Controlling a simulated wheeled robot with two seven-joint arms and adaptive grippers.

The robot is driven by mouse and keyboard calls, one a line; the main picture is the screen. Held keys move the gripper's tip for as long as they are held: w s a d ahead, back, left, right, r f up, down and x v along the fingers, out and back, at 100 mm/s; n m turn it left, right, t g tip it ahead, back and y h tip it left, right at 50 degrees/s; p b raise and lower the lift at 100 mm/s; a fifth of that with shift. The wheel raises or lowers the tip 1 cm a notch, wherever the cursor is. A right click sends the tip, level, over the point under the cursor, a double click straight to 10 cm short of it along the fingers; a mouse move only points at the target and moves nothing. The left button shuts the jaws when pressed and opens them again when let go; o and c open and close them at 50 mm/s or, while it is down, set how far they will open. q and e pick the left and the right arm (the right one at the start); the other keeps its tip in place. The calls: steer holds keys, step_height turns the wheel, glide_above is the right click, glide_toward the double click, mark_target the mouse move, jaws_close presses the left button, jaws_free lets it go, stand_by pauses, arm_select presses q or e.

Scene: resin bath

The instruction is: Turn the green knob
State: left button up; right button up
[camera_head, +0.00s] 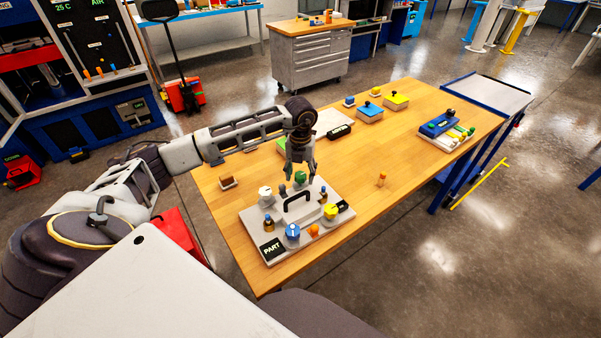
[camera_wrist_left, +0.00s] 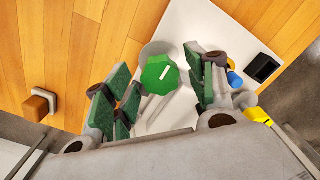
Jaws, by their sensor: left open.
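The green knob (camera_head: 300,177) stands on the far edge of a grey panel (camera_head: 262,223) on the wooden table. In the left wrist view the green knob (camera_wrist_left: 161,73) is a green faceted cap with a white mark, seen from above. My left gripper (camera_head: 301,168) points down over the knob, its fingers open. In the left wrist view my left gripper (camera_wrist_left: 158,100) has a green-padded finger on each side of the knob, with gaps visible. I cannot tell from these views whether the fingertips reach down to the knob's height. My right gripper is not in view.
The panel also carries a white knob (camera_head: 265,192), a blue knob (camera_head: 292,232), a yellow knob (camera_head: 330,211) and a black handle (camera_head: 296,198). A small orange piece (camera_head: 381,179) stands to the right. A brown block (camera_head: 228,183) lies left.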

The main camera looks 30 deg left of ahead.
arm_select(q)
steer(key=shift+f, duration=0.1)
steer(key=shift+c, duration=0.4)
steer(key=c, duration=1)
steer(key=shift+o, duration=0.2)
